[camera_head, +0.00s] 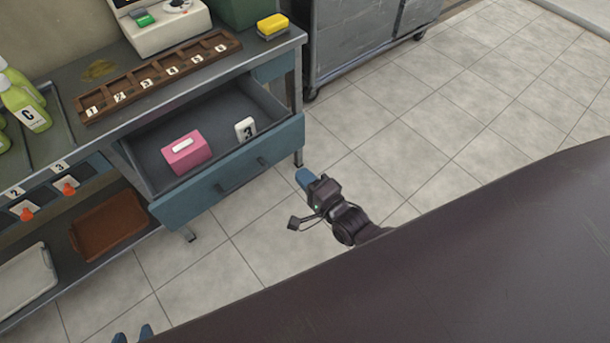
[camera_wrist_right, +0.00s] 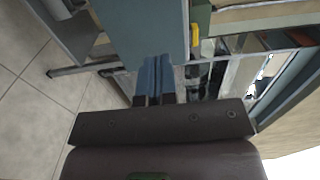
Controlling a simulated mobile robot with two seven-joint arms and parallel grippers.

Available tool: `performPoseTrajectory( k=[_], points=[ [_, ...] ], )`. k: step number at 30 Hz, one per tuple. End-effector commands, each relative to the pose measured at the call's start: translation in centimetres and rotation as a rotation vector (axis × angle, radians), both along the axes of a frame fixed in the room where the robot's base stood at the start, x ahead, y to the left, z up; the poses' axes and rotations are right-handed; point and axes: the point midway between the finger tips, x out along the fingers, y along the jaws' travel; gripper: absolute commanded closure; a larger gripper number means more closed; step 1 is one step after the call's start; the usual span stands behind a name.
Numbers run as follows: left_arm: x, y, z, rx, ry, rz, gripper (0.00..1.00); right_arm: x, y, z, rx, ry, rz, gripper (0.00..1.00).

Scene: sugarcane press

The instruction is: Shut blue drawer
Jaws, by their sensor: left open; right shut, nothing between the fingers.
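The blue drawer (camera_head: 255,163) is pulled out from the workbench, with its front and handle facing the open floor. A pink box (camera_head: 186,153) and a white tag marked 3 (camera_head: 245,129) are inside it. My right gripper (camera_head: 303,177) is shut and empty just off the right end of the drawer front. Its blue fingers (camera_wrist_right: 155,78) show closed together in the right wrist view, pointing toward a blue panel (camera_wrist_right: 145,28). I cannot tell whether they touch it. My left gripper (camera_head: 133,336) is open and empty at the bottom left edge, mostly cut off.
The workbench top holds a brown numbered rack (camera_head: 155,78), a yellow sponge-like block (camera_head: 272,25), a white machine (camera_head: 165,22) and green bottles (camera_head: 25,105). A grey metal cabinet (camera_head: 355,40) on wheels stands right of the bench. The tiled floor (camera_head: 420,130) before the drawer is clear.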

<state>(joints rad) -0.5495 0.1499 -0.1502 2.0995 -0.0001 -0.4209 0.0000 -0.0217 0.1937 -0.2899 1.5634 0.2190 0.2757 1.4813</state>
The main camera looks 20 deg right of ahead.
Motion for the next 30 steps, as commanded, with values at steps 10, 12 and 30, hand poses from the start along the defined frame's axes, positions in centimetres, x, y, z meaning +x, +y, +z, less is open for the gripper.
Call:
performPoseTrajectory(
  k=[10, 12, 30],
  points=[
    [-0.2, 0.0, -0.9, 0.001, 0.014, -0.001, 0.57, 6.1, 1.7, -0.2, -0.001, 0.001, 0.0, 1.0],
    [-0.3, 0.0, -1.0, 0.001, 0.015, -0.002, 0.57, 7.1, 2.0, -0.2, -0.001, 0.001, 0.001, 1.0],
    [0.4, 0.0, -0.9, 0.004, 0.002, -0.008, 0.57, 10.5, 2.8, 0.0, -0.002, 0.0, 0.0, 1.0]
  ],
)
